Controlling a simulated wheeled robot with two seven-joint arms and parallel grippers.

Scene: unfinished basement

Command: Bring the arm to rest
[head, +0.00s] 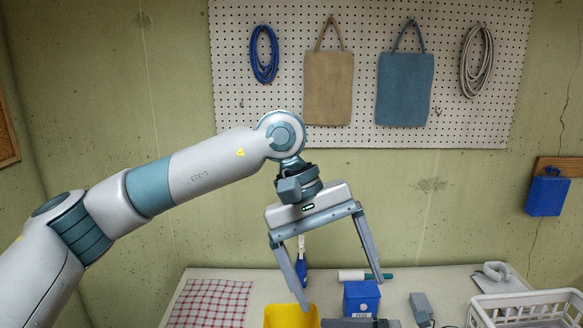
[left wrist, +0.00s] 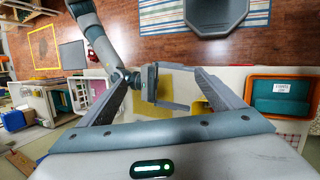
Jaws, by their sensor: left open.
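My left arm reaches in from the left in the head view. My left gripper (head: 340,294) hangs fingers down above the worktable (head: 245,272), its fingers spread wide with nothing between them. Its fingers also show in the left wrist view (left wrist: 161,76), apart and empty. My right arm shows in the left wrist view, with its gripper (left wrist: 172,87) seen between and beyond my left fingers; its two fingers look apart with nothing visible in them.
Below my left gripper are a yellow container (head: 290,317), a blue box (head: 361,299) and a white roller (head: 352,275). A checked cloth (head: 208,304) lies left; a white basket (head: 530,309) stands right. A pegboard (head: 380,60) with hanging bags and cables is behind.

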